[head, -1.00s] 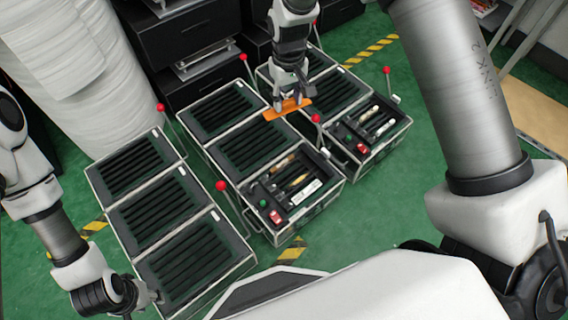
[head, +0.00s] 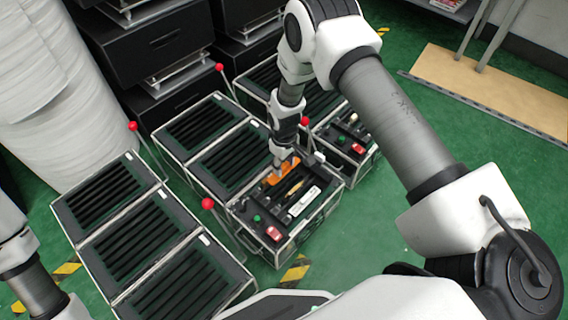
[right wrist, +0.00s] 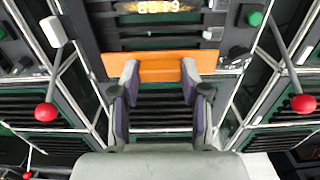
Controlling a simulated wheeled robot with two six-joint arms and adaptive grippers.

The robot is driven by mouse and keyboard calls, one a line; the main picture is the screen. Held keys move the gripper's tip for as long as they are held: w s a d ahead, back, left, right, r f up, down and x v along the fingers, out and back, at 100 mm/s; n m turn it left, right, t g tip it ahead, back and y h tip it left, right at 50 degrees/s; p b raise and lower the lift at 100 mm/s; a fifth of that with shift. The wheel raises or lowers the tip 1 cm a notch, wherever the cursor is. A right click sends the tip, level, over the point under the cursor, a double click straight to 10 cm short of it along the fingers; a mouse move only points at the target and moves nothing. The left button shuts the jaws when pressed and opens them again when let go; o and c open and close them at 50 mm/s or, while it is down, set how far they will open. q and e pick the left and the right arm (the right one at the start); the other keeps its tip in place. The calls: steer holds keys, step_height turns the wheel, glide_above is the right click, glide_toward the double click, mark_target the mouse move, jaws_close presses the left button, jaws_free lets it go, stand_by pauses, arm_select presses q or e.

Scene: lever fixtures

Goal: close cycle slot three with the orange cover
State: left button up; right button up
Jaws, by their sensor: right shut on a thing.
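The orange cover (head: 284,170) is a flat bar at the far edge of the middle fixture's open slot panel (head: 262,202). My right gripper (head: 279,160) is shut on it from above. In the right wrist view, the orange cover (right wrist: 160,66) spans crosswise between the fingertips of my right gripper (right wrist: 160,78), beside the dark slot panel (right wrist: 160,38). Whether the cover touches the panel, I cannot tell. Slot numbers are not readable, so I cannot tell which slot is three. My left gripper is outside the head view; only part of its arm shows at lower left.
Fixtures with black slatted tops stand left (head: 140,235), middle (head: 228,158) and right (head: 318,98). Red-ball levers (head: 208,203) rise beside them. The middle panel has a green button (head: 257,218) and a red switch (head: 273,234). Green floor (head: 400,215) is free on the right.

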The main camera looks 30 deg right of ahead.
mark_target(284, 174)
arm_select(q)
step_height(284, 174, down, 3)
steer(key=b, duration=0.3)
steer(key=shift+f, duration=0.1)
arm_select(e)
step_height(284, 174, down, 6)
steer(key=shift+r, duration=0.25)
steer(key=shift+f, duration=0.2)
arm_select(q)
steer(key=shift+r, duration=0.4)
arm_select(e)
steer(key=shift+r, duration=0.1)
stand_by(0.7)
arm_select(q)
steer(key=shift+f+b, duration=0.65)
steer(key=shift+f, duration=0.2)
arm_select(e)
steer(key=shift+f, duration=1.2)
steer(key=o, duration=0.9)
